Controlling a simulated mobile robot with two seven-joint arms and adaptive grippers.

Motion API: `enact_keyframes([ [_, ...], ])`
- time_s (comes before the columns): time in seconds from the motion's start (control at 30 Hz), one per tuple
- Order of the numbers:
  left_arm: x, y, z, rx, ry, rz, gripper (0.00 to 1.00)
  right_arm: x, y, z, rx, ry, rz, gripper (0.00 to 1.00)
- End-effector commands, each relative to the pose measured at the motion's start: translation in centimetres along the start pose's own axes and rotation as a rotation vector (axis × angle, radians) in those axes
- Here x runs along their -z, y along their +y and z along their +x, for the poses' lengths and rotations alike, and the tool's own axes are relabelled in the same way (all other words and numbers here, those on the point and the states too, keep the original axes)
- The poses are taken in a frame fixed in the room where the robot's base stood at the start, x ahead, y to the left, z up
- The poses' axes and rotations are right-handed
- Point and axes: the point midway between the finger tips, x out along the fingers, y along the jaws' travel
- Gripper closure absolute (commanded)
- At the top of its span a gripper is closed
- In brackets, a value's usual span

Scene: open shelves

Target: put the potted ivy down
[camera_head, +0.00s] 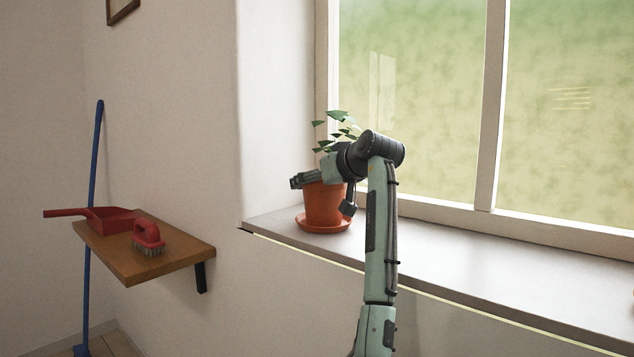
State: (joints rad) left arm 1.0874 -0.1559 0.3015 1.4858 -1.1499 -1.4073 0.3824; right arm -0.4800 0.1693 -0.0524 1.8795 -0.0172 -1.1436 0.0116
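The potted ivy is a terracotta pot (322,207) with green leaves (340,131), upright on a terracotta saucer (322,226) at the left end of the window sill. My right gripper (325,192) is at the pot's rim, with one dark finger across the rim's left side and the other hanging by its right side. Whether the fingers press on the pot or stand clear of it cannot be told. The wrist hides part of the rim and lower leaves. My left gripper is out of view.
The window sill (480,268) is bare to the right of the pot, with the window behind it. At left, a small wooden shelf (150,262) holds a red dustpan (105,219) and a red brush (148,235). A blue pole (96,150) stands behind it.

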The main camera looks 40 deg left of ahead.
Motion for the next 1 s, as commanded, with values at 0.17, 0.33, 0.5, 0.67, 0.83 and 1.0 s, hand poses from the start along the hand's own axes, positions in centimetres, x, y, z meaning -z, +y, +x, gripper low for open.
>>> enact_keyframes([
  [0.17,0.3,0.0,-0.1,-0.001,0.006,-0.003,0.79,0.0,0.1,0.0,-0.001,0.000,0.001,0.60],
  [0.33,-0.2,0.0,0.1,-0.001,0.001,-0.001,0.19,0.0,0.1,0.0,-0.002,0.000,0.001,0.60],
  [0.5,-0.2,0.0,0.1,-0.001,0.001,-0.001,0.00,0.1,0.2,-0.1,-0.003,0.001,0.001,0.60],
  [0.67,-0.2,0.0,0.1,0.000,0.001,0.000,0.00,0.1,0.2,-0.1,-0.003,0.001,0.001,0.60],
  [0.83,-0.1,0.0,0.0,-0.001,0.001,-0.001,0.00,0.1,0.2,-0.1,-0.004,0.002,0.001,0.60],
  [1.0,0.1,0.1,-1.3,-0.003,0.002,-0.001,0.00,-0.1,0.2,0.1,-0.004,-0.001,0.000,0.60],
])
